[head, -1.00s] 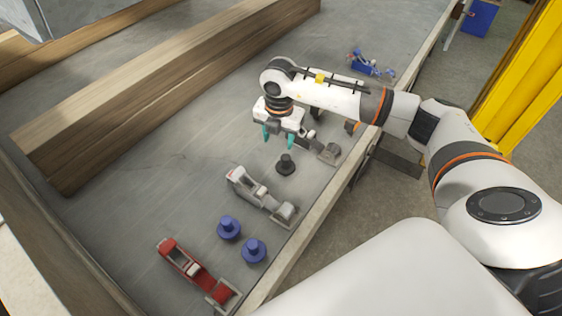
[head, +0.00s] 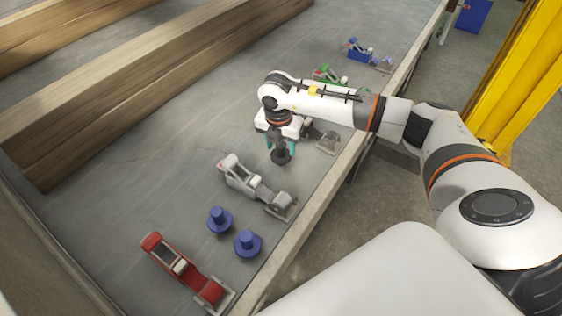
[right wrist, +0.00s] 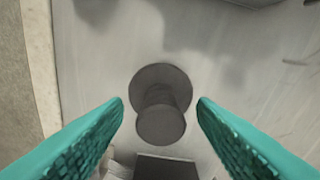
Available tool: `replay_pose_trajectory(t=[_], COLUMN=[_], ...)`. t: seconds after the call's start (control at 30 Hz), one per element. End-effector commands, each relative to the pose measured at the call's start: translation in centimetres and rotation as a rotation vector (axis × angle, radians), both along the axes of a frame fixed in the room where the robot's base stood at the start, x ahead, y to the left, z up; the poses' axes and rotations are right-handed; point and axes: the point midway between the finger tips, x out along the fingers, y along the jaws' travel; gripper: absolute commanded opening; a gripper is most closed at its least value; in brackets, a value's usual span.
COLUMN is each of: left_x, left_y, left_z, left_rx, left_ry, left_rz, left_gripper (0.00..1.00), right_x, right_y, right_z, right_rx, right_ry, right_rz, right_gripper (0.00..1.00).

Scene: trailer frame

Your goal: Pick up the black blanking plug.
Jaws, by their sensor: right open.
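The black blanking plug (head: 281,157) stands upright on the grey trailer bed, directly under my right gripper (head: 281,147). In the right wrist view the plug (right wrist: 161,120) shows as a wide round base with a narrower knob nearer the camera. My right gripper (right wrist: 160,103) is open, with one teal finger on either side of the plug and a visible gap at each side. The gripper partly hides the plug's upper part in the head view. My left gripper is in neither view.
A grey clamp (head: 240,178), two blue plugs (head: 219,220) (head: 247,243) and a red clamp (head: 182,266) lie nearer. Beyond are green (head: 326,76) and blue (head: 357,50) clamps. Wooden beams (head: 130,100) cross the bed; its raised edge (head: 318,205) runs along the right.

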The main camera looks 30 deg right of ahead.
Motion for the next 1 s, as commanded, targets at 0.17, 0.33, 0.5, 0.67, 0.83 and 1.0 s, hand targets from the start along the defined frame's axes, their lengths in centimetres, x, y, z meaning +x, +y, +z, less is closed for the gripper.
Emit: replay_pose_trajectory(t=[0.17, 0.33, 0.5, 0.67, 0.83, 1.0], left_x=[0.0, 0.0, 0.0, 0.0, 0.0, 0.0], left_y=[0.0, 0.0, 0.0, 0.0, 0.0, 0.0], left_z=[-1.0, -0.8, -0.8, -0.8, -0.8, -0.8], left_rx=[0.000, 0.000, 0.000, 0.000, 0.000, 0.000], left_ry=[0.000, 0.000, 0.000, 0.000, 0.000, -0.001], left_rz=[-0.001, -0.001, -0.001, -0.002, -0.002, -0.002], left_gripper=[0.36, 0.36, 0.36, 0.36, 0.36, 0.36], right_x=[0.1, 0.1, 0.1, 0.1, 0.1, 0.2], right_y=[-0.1, -0.1, -0.1, -0.1, -0.1, -0.1], right_z=[-1.2, -1.1, -1.1, -1.1, -1.0, 0.1], right_rx=[0.001, 0.001, 0.001, 0.001, 0.001, 0.001], right_ry=[-0.001, -0.001, -0.001, -0.001, -0.002, -0.005], right_rz=[0.000, 0.000, 0.000, 0.000, 0.000, -0.001], right_gripper=[0.52, 0.49, 0.21, 0.00, 0.00, 0.00])
